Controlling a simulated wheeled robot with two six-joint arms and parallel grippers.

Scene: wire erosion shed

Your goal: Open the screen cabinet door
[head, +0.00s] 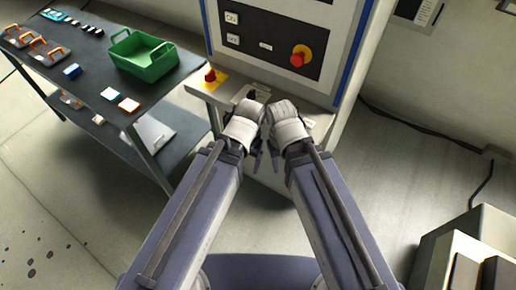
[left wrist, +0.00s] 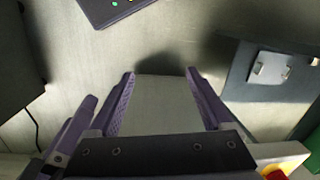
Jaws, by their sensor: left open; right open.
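The screen cabinet (head: 270,58) stands at the top middle of the head view, with a dark button panel, a red knob on yellow (head: 301,55) and blue edge strips. Its screen lies outside the picture, and I cannot make out a door handle. My left gripper (head: 245,135) and right gripper (head: 286,138) are close together in front of the cabinet's ledge (head: 315,113). In the left wrist view my left gripper (left wrist: 163,75) is open, with a pale flat surface between its fingers. My right gripper is open; its fingers are mostly hidden by its own body.
A dark table (head: 95,58) at left carries a green bin (head: 143,56) and several small parts. A second red knob on yellow (head: 210,76) sits on the ledge's left end. A pale box (head: 470,250) stands at lower right. Open floor lies right of the cabinet.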

